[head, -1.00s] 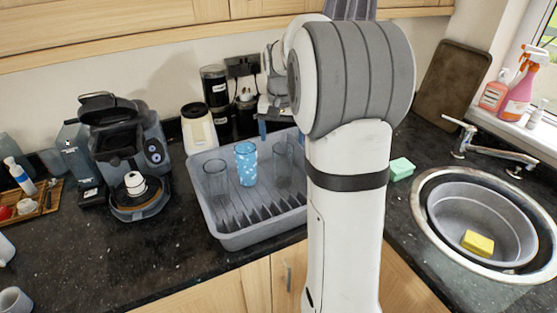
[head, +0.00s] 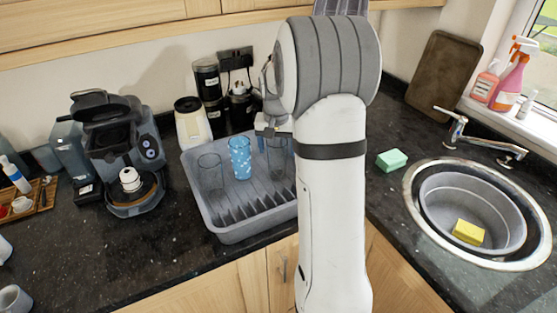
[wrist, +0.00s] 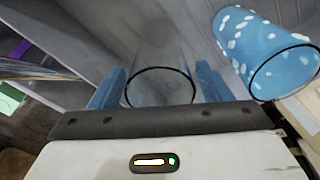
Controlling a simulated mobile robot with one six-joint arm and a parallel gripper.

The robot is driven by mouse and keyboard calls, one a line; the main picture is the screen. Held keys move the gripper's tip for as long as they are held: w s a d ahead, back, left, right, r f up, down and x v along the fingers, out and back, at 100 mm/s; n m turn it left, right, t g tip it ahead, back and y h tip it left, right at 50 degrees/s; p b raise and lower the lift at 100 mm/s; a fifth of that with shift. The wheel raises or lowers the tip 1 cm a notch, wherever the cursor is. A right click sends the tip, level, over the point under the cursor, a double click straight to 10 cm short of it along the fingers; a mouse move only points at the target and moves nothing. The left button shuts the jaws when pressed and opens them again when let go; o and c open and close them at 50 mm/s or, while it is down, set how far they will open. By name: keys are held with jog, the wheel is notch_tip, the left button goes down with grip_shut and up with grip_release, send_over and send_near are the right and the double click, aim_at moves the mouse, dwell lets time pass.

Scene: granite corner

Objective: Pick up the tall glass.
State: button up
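The dish rack (head: 237,226) holds two clear glasses and a blue patterned glass (head: 240,158) between them. One clear glass (head: 210,174) stands at the left. The other clear glass (head: 278,160) stands at the right, partly hidden by my arm. My gripper (head: 270,132) is above the right clear glass, fingers pointing down. In the wrist view, my gripper (wrist: 160,88) is open, with a blue finger on each side of this clear glass (wrist: 160,90). A small gap seems to show at each finger; contact is not clear. The blue glass (wrist: 265,52) stands close beside the right-hand finger.
A coffee machine (head: 115,150) and a white-bodied jar (head: 192,124) stand left of and behind the rack. A green sponge (head: 392,159) and the sink (head: 412,190) are to the right. Dark canisters (head: 208,82) stand against the back wall. The front-left counter is mostly clear.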

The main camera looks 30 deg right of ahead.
jog(key=c, duration=1.3)
jog(key=shift+o, duration=0.2)
jog(key=shift+r, duration=0.1)
